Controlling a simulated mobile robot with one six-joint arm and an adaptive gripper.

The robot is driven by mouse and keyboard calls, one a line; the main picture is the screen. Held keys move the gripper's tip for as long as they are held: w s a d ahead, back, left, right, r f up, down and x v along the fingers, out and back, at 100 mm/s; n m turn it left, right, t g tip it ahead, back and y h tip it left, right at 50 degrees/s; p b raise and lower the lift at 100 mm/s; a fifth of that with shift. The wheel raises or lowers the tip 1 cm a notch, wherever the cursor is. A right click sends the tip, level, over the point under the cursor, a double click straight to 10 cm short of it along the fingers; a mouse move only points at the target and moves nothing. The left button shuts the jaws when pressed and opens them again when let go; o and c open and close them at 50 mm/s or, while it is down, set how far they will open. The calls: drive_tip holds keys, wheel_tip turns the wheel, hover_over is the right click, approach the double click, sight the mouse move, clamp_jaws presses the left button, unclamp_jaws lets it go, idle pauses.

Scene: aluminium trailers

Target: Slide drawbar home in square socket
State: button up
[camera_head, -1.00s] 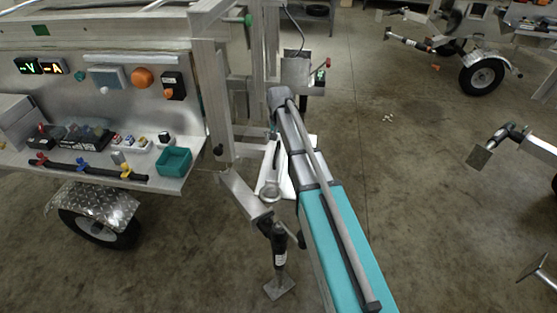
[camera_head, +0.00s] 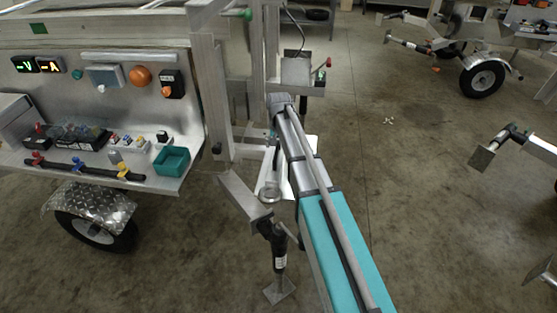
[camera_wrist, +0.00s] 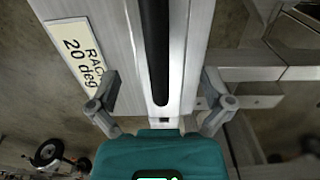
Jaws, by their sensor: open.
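In the head view a square aluminium bar (camera_head: 245,200), which looks like the drawbar, slopes down from the trailer's lower front corner to a dark jack leg (camera_head: 279,255). I cannot make out the square socket or how deep the bar sits. In the wrist view my gripper (camera_wrist: 160,88) is open, its two grey fingers apart on either side of a wide pale metal bar (camera_wrist: 185,45). A black rod (camera_wrist: 158,50) lies along that bar. Whether this is the same bar as in the head view, I cannot tell. My arm hides the gripper in the head view.
A trailer control panel (camera_head: 110,105) with a shelf and teal bin (camera_head: 172,160) stands at left. Another trailer's wheel (camera_head: 482,77) and a stand foot (camera_head: 482,157) are at right.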

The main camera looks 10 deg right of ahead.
drive_tip(key=shift+f+b, duration=1.1)
drive_tip(key=shift+f, duration=0.3)
drive_tip(key=c, duration=1.3)
drive_tip(key=shift+o, duration=0.2)
drive_tip(key=shift+w+r, duration=0.1)
drive_tip(key=shift+r, duration=0.05)
wheel_tip(320, 180, up, 3)
drive_tip(key=p, duration=0.3)
drive_tip(key=s+r+p, duration=0.2)
drive_tip(key=r+p, duration=0.1)
drive_tip(key=s+r+p, duration=0.3)
drive_tip(key=shift+s+r+p, duration=0.2)
drive_tip(key=shift+s+p, duration=0.05)
drive_tip(key=shift+p, duration=0.15)
drive_tip(key=s+r+p, duration=0.3)
drive_tip(key=s, duration=0.5)
drive_tip(key=shift+s+d+r, duration=0.15)
drive_tip(key=shift+s+d, duration=0.05)
drive_tip(key=shift+s, duration=0.1)
drive_tip(key=shift+s, duration=0.15)
